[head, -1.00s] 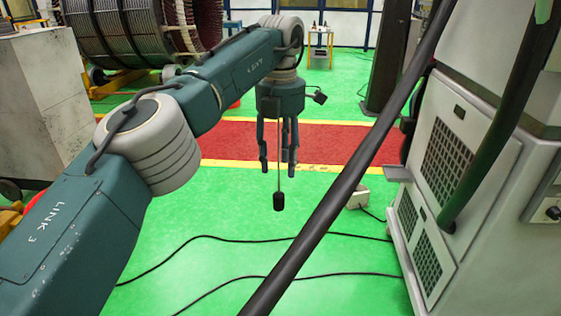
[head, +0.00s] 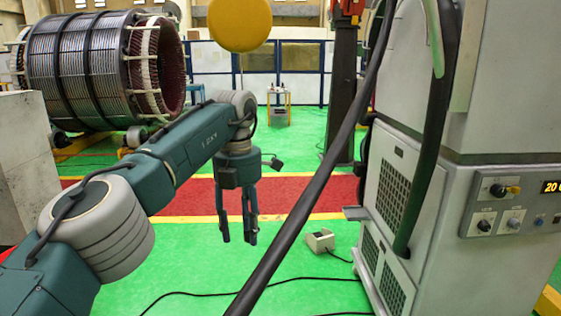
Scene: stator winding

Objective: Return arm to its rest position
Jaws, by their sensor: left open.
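My left arm (head: 185,150) comes in from the lower left and reaches forward over the floor, in teal and grey. My left gripper (head: 238,240) hangs at its end, in the middle of the head view, pointing down. Its dark fingers are apart and nothing shows between them. It hangs in front of the red floor strip, with its fingertips over the green floor in the picture. My right gripper is not in view.
A large stator (head: 90,65) stands at the back left. A grey cabinet with vents and knobs (head: 500,215) fills the right side. A black hose (head: 300,215) crosses the foreground diagonally. A small pedal box (head: 319,241) and cables lie on the green floor. A yellow disc (head: 240,22) shows at the top.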

